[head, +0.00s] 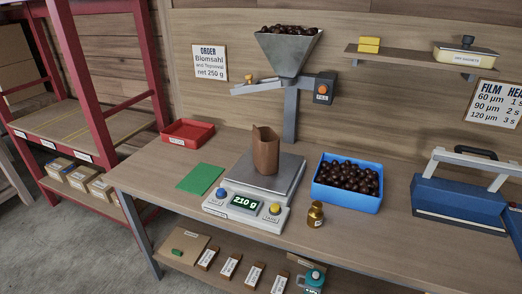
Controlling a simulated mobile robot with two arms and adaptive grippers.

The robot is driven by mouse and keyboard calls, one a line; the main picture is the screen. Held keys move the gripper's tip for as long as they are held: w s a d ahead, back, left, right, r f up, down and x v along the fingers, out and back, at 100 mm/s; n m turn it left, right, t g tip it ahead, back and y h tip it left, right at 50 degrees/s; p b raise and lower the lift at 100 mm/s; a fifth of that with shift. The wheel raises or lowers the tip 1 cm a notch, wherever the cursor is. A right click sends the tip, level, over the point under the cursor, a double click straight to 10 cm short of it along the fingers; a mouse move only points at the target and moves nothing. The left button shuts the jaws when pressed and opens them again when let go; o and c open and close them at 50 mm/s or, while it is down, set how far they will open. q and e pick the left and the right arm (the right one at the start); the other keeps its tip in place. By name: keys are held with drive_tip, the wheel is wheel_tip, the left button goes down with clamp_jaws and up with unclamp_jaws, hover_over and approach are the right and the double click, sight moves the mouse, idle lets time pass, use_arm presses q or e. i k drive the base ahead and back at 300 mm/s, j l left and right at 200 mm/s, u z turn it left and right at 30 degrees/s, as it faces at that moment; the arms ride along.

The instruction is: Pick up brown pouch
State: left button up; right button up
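The brown pouch (265,152) stands upright on the metal pan of the scale (274,184), below the hopper. Its top looks open, but I cannot see what is inside. The scale's green display reads 210 g. Neither of my grippers shows in the head view.
Left of the scale are a green sheet (200,178) and a red tray (188,132). The chestnut-filled hopper (288,54) overhangs the scale.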

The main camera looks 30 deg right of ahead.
sight(266, 141)
drive_tip(key=i+j+z, duration=0.25)
drive_tip(key=i+j, duration=0.15)
drive_tip(key=i, duration=0.25)
drive_tip(key=i+j+z, duration=0.25)
drive_tip(key=i+j, duration=0.25)
drive_tip(key=i, duration=0.1)
